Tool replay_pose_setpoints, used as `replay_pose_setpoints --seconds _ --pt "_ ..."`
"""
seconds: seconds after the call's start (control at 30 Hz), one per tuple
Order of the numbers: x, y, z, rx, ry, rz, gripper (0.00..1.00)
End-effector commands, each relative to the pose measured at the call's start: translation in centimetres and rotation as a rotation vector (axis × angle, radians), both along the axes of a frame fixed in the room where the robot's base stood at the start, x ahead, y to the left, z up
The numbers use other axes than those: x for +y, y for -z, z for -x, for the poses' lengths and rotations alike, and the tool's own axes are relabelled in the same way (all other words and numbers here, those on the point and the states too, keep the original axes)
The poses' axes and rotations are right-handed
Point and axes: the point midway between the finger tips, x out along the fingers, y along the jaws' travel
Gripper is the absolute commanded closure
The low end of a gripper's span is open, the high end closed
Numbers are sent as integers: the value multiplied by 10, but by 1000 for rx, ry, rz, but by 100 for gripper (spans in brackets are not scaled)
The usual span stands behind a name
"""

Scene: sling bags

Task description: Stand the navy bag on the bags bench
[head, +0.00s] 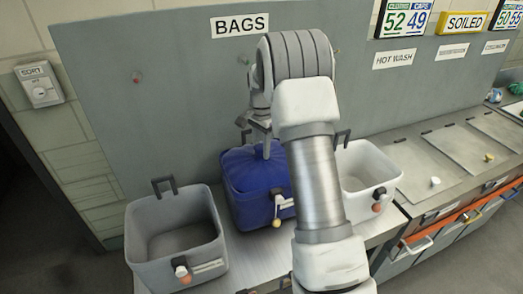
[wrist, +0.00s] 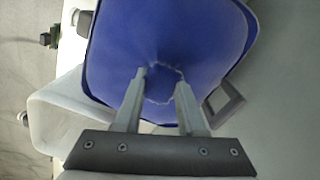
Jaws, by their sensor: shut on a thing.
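The navy bag (head: 258,190) is a deep blue, boxy shape between two open bags on the bags bench (head: 222,266). Its top is blue cloth drawn up to a puckered middle. It has a dark handle and a pale tag with a yellowish toggle at its front. My gripper (head: 264,147) reaches down onto the top of it, shut on the gathered cloth. In the wrist view the two fingers (wrist: 162,82) stand either side of the pucker in the blue cloth (wrist: 165,35). My arm hides the bag's right side. I cannot tell whether its base touches the bench.
An open, empty grey bag (head: 172,232) stands close on the left. An open white bag (head: 366,168) stands on the right, partly behind my arm. A grey back panel with a BAGS sign (head: 240,25) rises behind. A counter with lids (head: 440,150) lies further right.

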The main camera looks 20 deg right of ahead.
Motion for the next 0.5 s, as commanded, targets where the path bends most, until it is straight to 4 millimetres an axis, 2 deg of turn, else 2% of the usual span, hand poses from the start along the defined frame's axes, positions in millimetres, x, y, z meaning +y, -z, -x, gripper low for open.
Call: replay_pose_setpoints --seconds 0.1,0.43,0.47,0.5 --pt "0 9 0 -1 0 1 100" --pt "0 14 0 -3 0 1 100" --pt "0 14 0 0 0 1 57" --pt "0 14 0 0 0 1 50"
